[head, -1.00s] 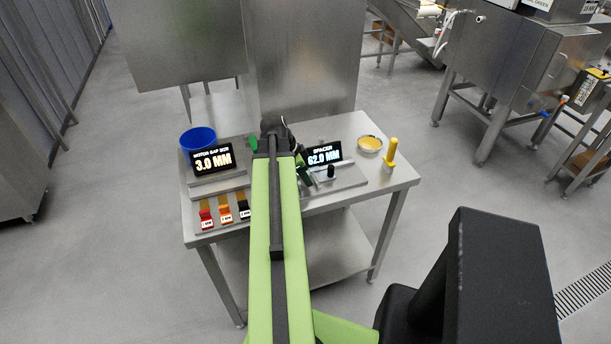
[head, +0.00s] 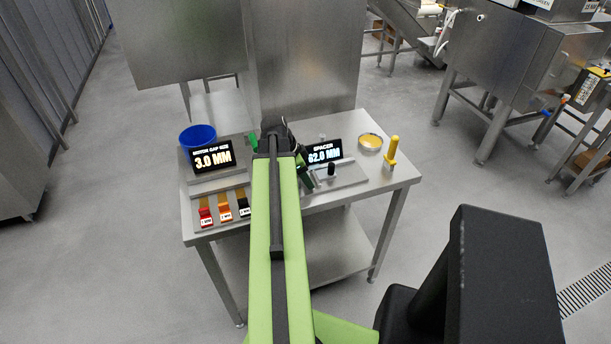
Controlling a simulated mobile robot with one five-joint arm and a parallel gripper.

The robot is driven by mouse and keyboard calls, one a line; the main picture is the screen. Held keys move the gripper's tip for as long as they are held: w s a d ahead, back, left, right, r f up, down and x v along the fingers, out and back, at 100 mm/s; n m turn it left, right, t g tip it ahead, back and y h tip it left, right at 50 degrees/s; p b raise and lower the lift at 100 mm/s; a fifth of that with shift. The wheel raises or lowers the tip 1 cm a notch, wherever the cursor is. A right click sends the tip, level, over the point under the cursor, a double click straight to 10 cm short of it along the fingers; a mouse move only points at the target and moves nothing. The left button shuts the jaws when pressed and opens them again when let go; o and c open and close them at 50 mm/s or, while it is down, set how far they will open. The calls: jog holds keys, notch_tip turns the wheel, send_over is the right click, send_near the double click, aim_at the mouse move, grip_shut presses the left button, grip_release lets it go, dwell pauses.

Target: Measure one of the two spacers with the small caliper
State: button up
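A display marked "SPACER" and reading 62.0 MM (head: 324,152) stands at the back of a grey plate (head: 350,174) on the steel table. A small device with a black knob (head: 332,169) sits on this plate; it looks like the small caliper. My gripper (head: 276,128) is at the far end of my green arm, over the table and left of the display. My own arm hides most of it, so its fingers and anything in them cannot be made out. Small dark green parts show right beside the arm end. I cannot clearly identify either spacer.
A second display (head: 212,157) reads 3.0 MM at the left. A blue bowl (head: 197,136), a yellow-filled dish (head: 370,142) and a yellow-handled tool (head: 391,153) stand nearby.

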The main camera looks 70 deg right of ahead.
jog(key=p+v, duration=1.6)
jog(key=v, duration=0.1)
jog(key=shift+r, duration=0.2)
jog(key=shift+a, duration=0.1)
